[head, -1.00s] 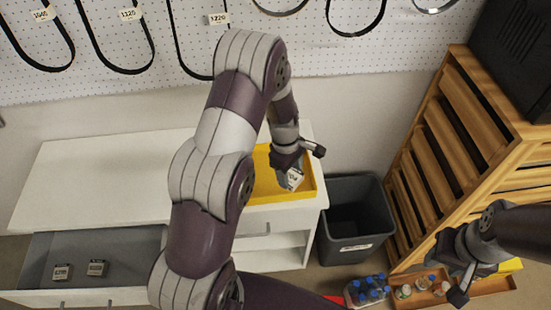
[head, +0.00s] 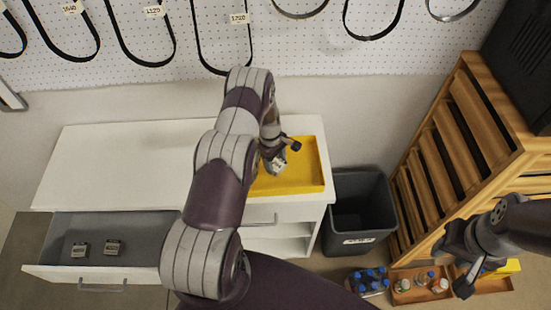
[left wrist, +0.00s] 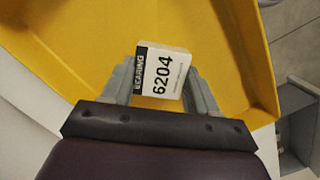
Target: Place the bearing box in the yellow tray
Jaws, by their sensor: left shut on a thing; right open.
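The bearing box (left wrist: 162,72) is a small white box with a black label strip reading BEARING and the number 6204. My left gripper (left wrist: 160,88) is shut on it, one finger on each side. The box also shows in the head view (head: 275,166), held over the yellow tray (head: 310,174). The tray lies on the right end of the white cabinet top, and its yellow floor surrounds the box in the left wrist view (left wrist: 235,40). I cannot tell whether the box touches the tray floor. My right gripper (head: 453,268) is open and empty at the lower right.
Two small boxes (head: 80,250) (head: 112,247) lie in the open grey drawer (head: 150,225). A dark bin (head: 362,210) stands right of the cabinet. A wooden slatted rack (head: 440,150), blue-capped bottles (head: 370,280) and a wooden tray of jars (head: 420,284) are at the right. The cabinet top's left part is clear.

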